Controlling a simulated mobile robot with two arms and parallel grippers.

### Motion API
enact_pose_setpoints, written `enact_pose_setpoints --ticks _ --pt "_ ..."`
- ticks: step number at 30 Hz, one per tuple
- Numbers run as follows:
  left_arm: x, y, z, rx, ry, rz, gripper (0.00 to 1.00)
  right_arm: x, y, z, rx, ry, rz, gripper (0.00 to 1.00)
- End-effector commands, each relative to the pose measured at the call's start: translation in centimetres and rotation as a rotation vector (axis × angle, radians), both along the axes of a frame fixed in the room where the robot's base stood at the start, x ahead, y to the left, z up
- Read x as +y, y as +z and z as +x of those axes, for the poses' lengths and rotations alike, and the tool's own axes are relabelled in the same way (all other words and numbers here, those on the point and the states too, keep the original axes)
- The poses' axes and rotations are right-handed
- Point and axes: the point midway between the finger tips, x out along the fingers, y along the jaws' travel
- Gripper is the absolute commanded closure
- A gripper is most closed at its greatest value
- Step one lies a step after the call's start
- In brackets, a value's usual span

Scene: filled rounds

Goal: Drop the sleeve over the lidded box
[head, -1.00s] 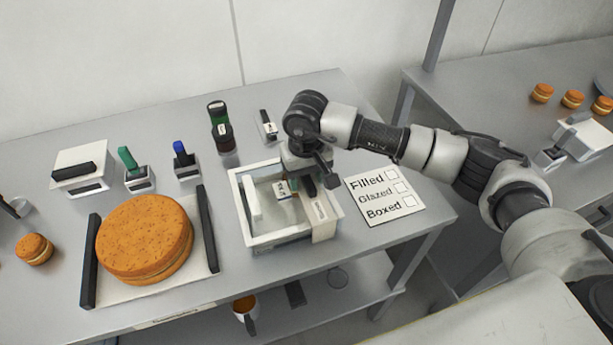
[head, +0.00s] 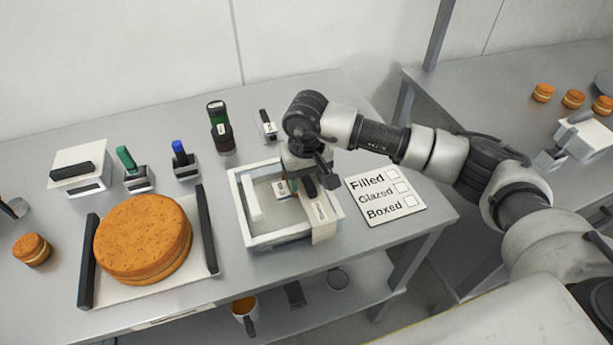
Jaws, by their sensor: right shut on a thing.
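A pale band, apparently the sleeve (head: 324,224), hangs at the right side of a white box (head: 279,240) on the table. The box has a light rim and a grey, window-like top, seemingly its lid. My right gripper (head: 309,190) points down over the right part of the box and is shut on the sleeve. The gripper and wrist hide part of both. I cannot tell whether the sleeve touches the box. My left gripper is not in view.
A checklist card (head: 386,195) lies right of the box. A large orange round (head: 143,237) sits on a white board between dark rails to the left. A dark bottle (head: 221,128) and stampers with green (head: 127,158) and blue (head: 179,147) handles stand behind.

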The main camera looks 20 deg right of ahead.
Motion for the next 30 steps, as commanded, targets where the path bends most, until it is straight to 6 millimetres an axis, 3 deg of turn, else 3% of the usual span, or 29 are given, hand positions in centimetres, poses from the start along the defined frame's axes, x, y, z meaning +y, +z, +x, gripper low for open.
enact_pose_setpoints --ticks 5,6,11,16,20,30 --pt "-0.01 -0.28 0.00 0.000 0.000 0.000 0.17 -0.01 -0.16 0.00 0.000 0.000 0.000 0.69" --pt "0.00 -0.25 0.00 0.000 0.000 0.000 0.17 -0.01 -0.12 0.00 0.000 0.000 0.000 0.43" --pt "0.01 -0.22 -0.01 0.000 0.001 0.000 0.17 -0.01 -0.10 0.00 0.000 0.000 0.000 0.18" --pt "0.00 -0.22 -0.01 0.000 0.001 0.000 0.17 0.00 -0.10 0.00 0.000 0.000 0.000 0.16" --pt "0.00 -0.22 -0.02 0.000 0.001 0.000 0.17 0.01 -0.11 -0.01 0.000 0.000 0.000 0.00" --pt "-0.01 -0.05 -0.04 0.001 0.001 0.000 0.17 0.01 0.32 0.02 -0.001 0.000 0.000 0.00"
